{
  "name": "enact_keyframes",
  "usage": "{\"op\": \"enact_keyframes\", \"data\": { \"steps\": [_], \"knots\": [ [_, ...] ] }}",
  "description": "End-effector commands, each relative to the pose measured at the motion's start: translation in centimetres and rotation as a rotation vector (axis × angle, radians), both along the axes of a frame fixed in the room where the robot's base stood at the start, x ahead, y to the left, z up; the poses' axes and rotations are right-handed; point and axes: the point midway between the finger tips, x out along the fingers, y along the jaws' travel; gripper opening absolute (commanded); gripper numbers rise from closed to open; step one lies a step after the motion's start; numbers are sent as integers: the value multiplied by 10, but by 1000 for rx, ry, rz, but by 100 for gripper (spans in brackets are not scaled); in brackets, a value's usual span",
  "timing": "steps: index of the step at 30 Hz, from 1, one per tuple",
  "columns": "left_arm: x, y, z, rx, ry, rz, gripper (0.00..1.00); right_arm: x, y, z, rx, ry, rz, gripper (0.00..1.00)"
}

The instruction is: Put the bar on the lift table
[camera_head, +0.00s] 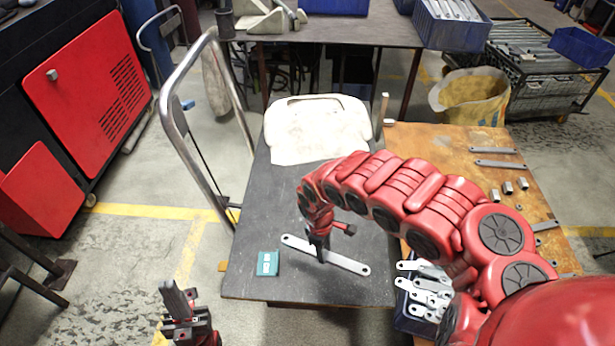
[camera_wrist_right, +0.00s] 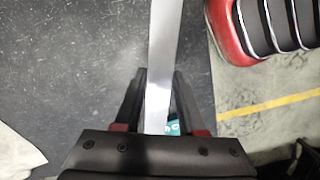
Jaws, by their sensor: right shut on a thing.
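The bar (camera_head: 345,262) is a flat, light grey metal strip with a hole near each end. It lies level at the front part of the dark lift table (camera_head: 260,200), touching it or just above; I cannot tell which. My right gripper (camera_head: 323,257) reaches down and is shut on the bar near its middle. In the right wrist view the bar (camera_wrist_right: 166,45) runs between the two fingers (camera_wrist_right: 160,105). My left gripper (camera_head: 180,300) is off the table's front left corner, with nothing seen in it; its opening is unclear.
A teal box (camera_head: 268,263) lies left of the bar. A whitish moulded piece (camera_head: 318,128) covers the lift table's far end. A tubular handle (camera_head: 175,120) rises at left. A blue bin of brackets (camera_head: 425,295) and a rusty-brown worktop (camera_head: 450,145) adjoin at right.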

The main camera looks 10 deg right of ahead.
Motion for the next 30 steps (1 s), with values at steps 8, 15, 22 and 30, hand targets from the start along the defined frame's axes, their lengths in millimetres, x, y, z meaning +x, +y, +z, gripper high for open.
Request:
{"op": "enact_keyframes", "data": {
  "steps": [8,15,22,30],
  "knots": [
    [0,0,-19,0,0,0,0,-31,-11,-53,-16,8,344,0],
    [0,0,-73,0,0,0,0,-3,-16,-65,-20,0,362,0],
    [0,0,-90,0,0,0,0,39,-18,-65,-1,2,359,0],
    [0,0,-99,0,0,0,0,84,-26,-64,-4,2,361,0]
  ]
}}
